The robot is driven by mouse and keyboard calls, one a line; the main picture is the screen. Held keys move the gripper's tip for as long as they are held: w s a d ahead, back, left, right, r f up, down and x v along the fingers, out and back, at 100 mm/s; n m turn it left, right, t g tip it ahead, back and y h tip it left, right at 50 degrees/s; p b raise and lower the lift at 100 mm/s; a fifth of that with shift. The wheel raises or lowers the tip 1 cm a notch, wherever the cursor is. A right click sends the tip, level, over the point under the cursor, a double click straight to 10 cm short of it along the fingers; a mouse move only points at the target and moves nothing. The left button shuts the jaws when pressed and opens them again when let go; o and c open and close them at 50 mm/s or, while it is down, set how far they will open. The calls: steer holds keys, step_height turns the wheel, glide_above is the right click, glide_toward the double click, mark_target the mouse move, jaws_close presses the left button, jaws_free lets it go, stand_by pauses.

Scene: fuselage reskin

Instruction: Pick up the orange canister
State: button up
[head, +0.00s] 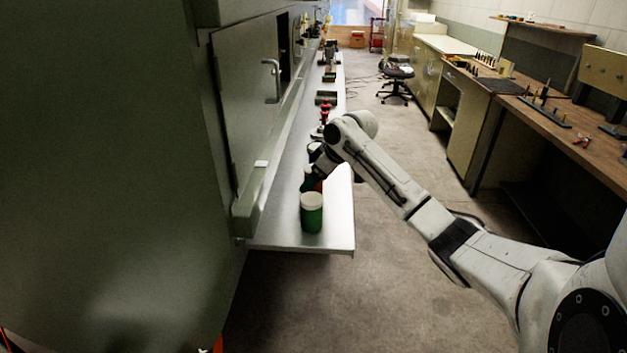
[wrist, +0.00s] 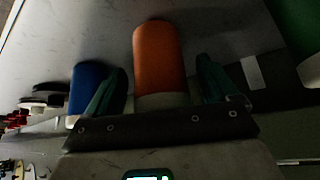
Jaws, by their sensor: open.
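The orange canister (wrist: 158,50) has a pale base or cap end and appears in the middle of the wrist view. My gripper (wrist: 160,66) is open, with one teal finger on each side of the canister. Gaps show between the canister and both fingers. In the head view, my gripper (head: 311,180) is low over the near end of the metal shelf, and it mostly hides the orange canister (head: 318,186).
A green canister with a white lid (head: 311,214) stands close by on the shelf (head: 285,240), nearer the head camera. A blue canister (wrist: 88,88) is on the other side. The green cabinet wall (head: 110,150) borders the shelf. Red and dark items stand farther along.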

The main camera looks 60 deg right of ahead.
steer(key=shift+w+f, duration=0.25)
steer(key=shift+f, duration=0.15)
steer(key=c, duration=1.1)
steer(key=shift+r, duration=0.2)
